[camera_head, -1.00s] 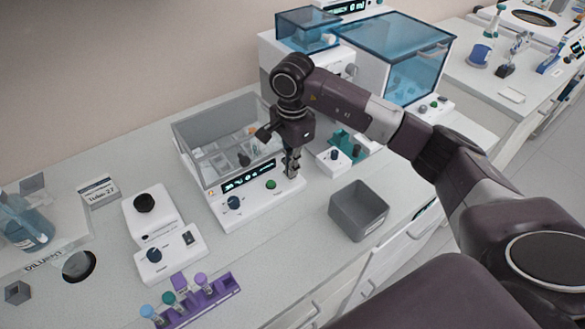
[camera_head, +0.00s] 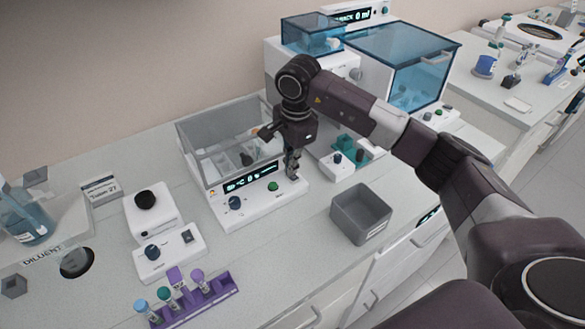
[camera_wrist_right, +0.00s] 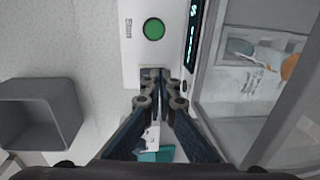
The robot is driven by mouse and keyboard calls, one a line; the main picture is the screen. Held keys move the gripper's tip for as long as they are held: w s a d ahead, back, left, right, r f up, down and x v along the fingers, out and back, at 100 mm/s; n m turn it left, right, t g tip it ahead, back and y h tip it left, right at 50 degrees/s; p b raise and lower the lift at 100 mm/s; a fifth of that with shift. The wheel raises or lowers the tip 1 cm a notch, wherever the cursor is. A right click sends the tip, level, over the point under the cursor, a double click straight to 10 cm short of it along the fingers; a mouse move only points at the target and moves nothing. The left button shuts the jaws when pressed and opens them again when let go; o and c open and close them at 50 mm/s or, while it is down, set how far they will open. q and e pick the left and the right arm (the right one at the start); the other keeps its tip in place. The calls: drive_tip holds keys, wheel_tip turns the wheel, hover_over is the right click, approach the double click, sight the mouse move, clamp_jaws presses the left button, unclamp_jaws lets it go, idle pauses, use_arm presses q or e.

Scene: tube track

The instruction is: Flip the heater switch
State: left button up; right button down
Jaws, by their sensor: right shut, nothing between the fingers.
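A white unit with a clear-walled box (camera_head: 226,208), which I take to be the heater, stands mid-counter. The green button (camera_wrist_right: 153,29) and part of the display (camera_wrist_right: 192,38) also show in the wrist view. My right gripper (camera_head: 292,174) is shut and empty, pointing down at the right end of this front panel. In the wrist view its fingertips (camera_wrist_right: 160,84) cover a small grey part, perhaps the switch; whether they touch it I cannot tell. My left gripper is out of view.
A grey open bin (camera_head: 361,214) stands at the counter's front edge. A white device (camera_head: 160,232) with knobs and a dark rocker stands left, behind a purple tube rack (camera_head: 205,300). A teal rack (camera_head: 352,150) and a blue-lidded machine (camera_head: 405,65) are right of and behind my gripper.

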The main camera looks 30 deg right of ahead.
drive_tip(key=shift+s, duration=0.1)
drive_tip(key=shift+r, duration=0.35)
drive_tip(key=r+p, duration=0.1)
drive_tip(key=r, duration=0.1)
drive_tip(key=w+r+p, duration=0.1)
drive_tip(key=r, duration=0.1)
drive_tip(key=shift+r, duration=0.1)
use_arm(q)
drive_tip(key=b, duration=0.2)
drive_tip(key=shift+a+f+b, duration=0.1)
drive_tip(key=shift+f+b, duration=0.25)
use_arm(e)
wheel_tip(320, 180, up, 9)
drive_tip(key=w, duration=0.1)
drive_tip(key=shift+w+a, duration=0.15)
